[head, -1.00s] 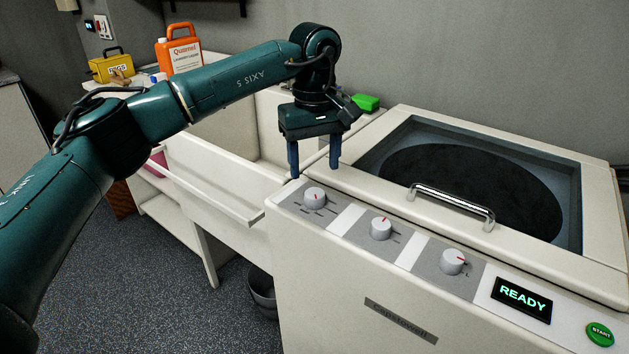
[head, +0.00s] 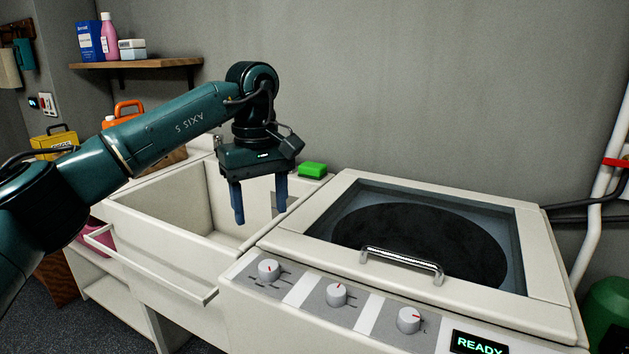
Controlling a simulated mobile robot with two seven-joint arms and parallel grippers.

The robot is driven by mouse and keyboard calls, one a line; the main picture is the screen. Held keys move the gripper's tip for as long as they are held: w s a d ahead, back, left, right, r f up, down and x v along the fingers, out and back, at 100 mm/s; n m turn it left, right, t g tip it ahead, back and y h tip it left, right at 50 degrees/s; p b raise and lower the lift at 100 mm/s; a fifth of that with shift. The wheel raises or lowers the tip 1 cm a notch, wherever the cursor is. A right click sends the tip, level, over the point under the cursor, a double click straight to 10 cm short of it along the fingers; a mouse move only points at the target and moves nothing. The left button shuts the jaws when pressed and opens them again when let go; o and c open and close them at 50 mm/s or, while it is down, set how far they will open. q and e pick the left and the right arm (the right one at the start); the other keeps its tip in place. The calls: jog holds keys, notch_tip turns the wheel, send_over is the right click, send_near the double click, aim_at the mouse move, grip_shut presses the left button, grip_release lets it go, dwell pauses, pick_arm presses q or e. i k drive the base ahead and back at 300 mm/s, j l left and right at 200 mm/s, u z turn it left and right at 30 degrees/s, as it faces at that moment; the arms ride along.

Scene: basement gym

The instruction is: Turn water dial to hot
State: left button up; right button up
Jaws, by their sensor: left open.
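The washing machine's sloped front panel carries three white dials with red pointer marks: a left dial (head: 269,270), a middle dial (head: 337,294) and a right dial (head: 409,320). Their labels are too small to read, so I cannot tell which is the water dial. My left gripper (head: 260,218) is open and empty, fingers pointing down. In the picture it is above the left dial, in front of the sink's right end, and touches no dial. My right gripper is not in view.
The washer lid (head: 420,240) is shut, with a metal handle (head: 402,264) behind the dials. A display (head: 478,344) reads READY. A white sink (head: 160,215) adjoins on the left. A wooden shelf (head: 160,64) with boxes hangs at the back left.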

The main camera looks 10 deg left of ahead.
aim_at(335, 294)
jog(key=k, duration=0.95)
